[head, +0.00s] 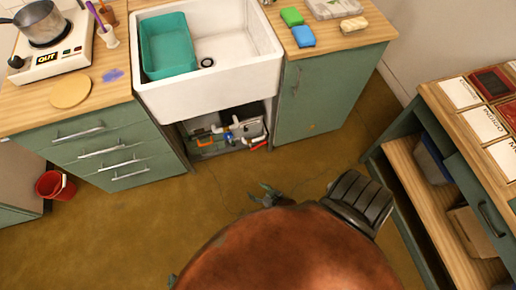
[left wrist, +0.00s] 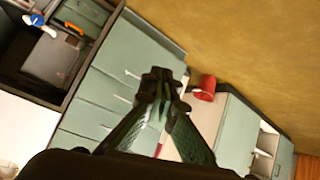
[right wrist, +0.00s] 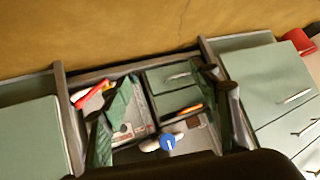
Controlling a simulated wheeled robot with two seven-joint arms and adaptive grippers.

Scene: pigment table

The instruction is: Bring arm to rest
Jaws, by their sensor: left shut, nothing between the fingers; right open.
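My left gripper (left wrist: 160,84) is shut and empty in the left wrist view, its two fingers meeting at the tips. Behind it are the green drawer fronts and a red bucket (left wrist: 205,88). My right gripper (right wrist: 168,88) is open in the right wrist view, with nothing between its spread fingers. Beyond them is the open cabinet (right wrist: 62,110) under the sink. In the head view, my right gripper (head: 268,194) shows small and dark above the floor, in front of the sink cabinet. My rounded orange-brown body part hides much of the lower middle there.
A white sink (head: 255,70) holds a teal basin (head: 167,45). A hotplate (head: 55,55) bears a pot (head: 42,25) on the left counter. The red bucket also stands on the floor at left (head: 52,185). A shelved wooden table (head: 445,110) is at right. Open floor (head: 130,230) lies between.

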